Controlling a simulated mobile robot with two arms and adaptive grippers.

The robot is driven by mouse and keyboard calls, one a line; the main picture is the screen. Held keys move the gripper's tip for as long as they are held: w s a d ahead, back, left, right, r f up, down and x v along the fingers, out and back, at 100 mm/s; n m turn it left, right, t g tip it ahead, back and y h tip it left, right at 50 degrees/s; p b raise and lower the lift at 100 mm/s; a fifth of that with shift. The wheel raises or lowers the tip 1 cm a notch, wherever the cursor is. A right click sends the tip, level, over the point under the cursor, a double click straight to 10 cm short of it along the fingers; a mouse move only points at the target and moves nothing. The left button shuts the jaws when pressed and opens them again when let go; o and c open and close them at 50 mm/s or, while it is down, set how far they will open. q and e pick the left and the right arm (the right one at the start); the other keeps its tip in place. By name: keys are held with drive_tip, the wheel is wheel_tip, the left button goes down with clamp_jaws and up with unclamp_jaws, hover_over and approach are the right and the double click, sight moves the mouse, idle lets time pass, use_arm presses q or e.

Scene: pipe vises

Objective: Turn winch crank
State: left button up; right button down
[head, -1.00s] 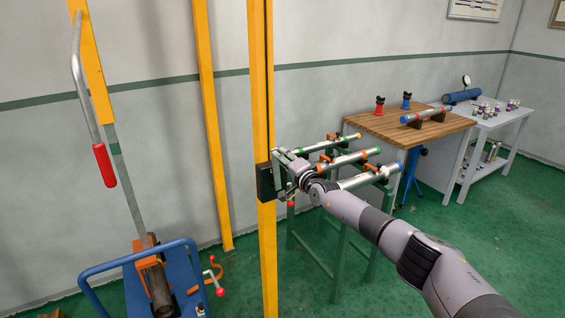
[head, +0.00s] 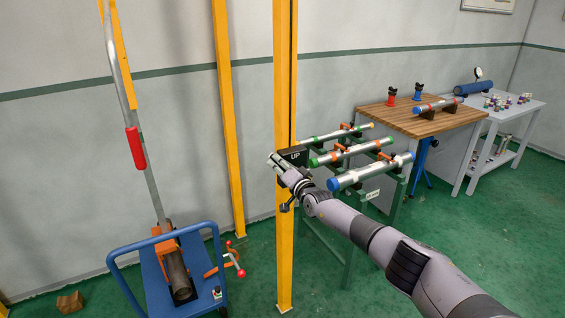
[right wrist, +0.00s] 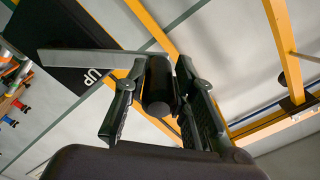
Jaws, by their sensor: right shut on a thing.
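The winch is a black box (head: 294,156) marked "UP" on a yellow post (head: 285,80) in the middle of the head view. In the right wrist view the box (right wrist: 75,62) is at upper left, and a flat grey crank arm (right wrist: 100,63) runs from it to a black cylindrical handle (right wrist: 158,85). My right gripper (head: 276,162) is in front of the box, at its left side. In the right wrist view the gripper (right wrist: 160,95) has its fingers on either side of the handle, shut on it. The handle is hidden in the head view. My left gripper is out of view.
A green rack (head: 350,245) with several pipes stands right behind my arm. A blue cart (head: 155,290) with a long lever and red grip (head: 135,147) is at left. A wooden bench (head: 400,122) stands at back right.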

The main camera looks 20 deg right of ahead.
drive_tip(key=shift+s+a+f, duration=0.1)
drive_tip(key=shift+a+f, duration=0.4)
drive_tip(key=shift+f, duration=0.25)
drive_tip(key=c, duration=1.7)
unclamp_jaws()
drive_tip(key=o, duration=0.4)
drive_tip(key=shift+r, duration=0.2)
drive_tip(key=shift+d+r, duration=0.1)
drive_tip(key=shift+d, duration=0.1)
